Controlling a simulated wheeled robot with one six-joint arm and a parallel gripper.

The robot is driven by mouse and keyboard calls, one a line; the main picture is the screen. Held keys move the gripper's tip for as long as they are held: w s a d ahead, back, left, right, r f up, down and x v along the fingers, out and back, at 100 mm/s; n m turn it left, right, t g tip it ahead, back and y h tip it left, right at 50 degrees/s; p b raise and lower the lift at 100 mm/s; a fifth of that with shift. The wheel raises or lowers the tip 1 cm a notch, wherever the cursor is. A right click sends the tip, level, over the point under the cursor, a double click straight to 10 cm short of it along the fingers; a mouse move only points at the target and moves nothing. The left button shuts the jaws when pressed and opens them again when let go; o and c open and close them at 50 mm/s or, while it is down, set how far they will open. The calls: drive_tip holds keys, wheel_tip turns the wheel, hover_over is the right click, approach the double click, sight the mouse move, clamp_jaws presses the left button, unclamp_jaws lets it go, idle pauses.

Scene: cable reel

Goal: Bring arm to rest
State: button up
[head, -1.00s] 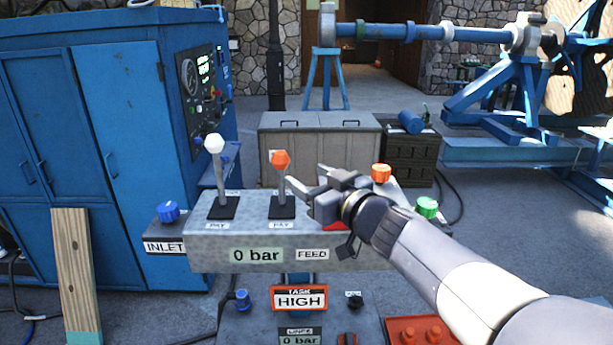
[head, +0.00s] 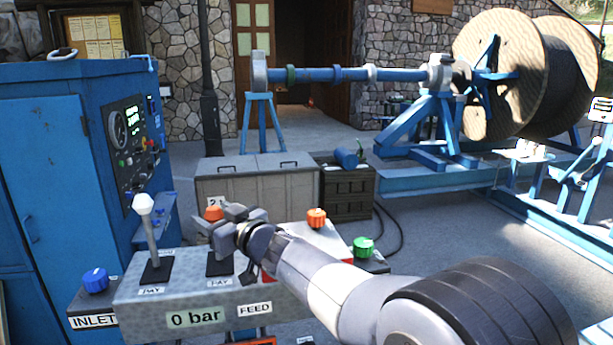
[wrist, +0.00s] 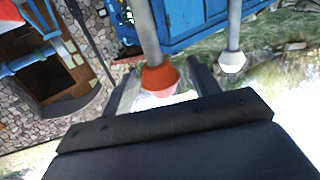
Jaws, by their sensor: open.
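My gripper (head: 203,224) is open at the orange-knobbed lever on the grey control panel (head: 150,298). In the wrist view the orange knob (wrist: 160,78) sits between the two spread fingers (wrist: 162,88), which are not closed on it. In the head view the orange knob (head: 213,213) shows just above the fingers. My wrist hides part of that lever's shaft. A white-knobbed lever (head: 143,204) stands to the left, free of the gripper. My arm reaches in from the lower right.
A blue cabinet (head: 60,150) stands left. Grey chest (head: 255,190) and dark crate (head: 347,190) stand behind. A large cable reel (head: 500,75) is at the back right.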

drive_tip(key=shift+w+a+f, duration=0.1)
drive_tip(key=shift+w+a, duration=0.15)
drive_tip(key=shift+a, duration=0.1)
drive_tip(key=shift+s+f+b, duration=0.1)
drive_tip(key=shift+s+b, duration=0.1)
drive_tip(key=shift+b, duration=0.35)
drive_tip(key=shift+s+d, duration=0.15)
drive_tip(key=shift+s, duration=0.15)
drive_tip(key=shift+r, duration=0.2)
